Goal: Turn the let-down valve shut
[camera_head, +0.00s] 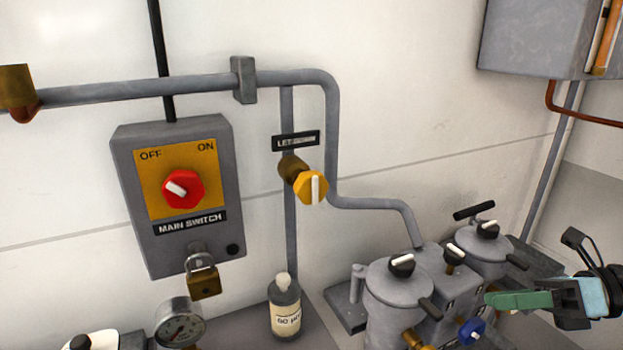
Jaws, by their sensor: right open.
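The let-down valve (312,188) is a yellow faceted knob with a white stripe, on a brass stem on a vertical grey pipe. The stripe stands nearly upright in the picture. A black label (296,141) above it begins with "LET"; the rest is unreadable. My right gripper (562,278) is open at the right edge, well to the right of and below the valve, touching neither it nor its pipe. Green and light-blue parts show at the gripper; I cannot tell exactly what the green part is. My left gripper is not in view.
A main switch box (180,222) with a red knob and padlock (202,275) is left of the valve. Below are a bottle (286,306), a gauge (180,323) and grey canisters (398,290) with knobs. A grey cabinet (535,38) hangs upper right. Space before the valve looks clear.

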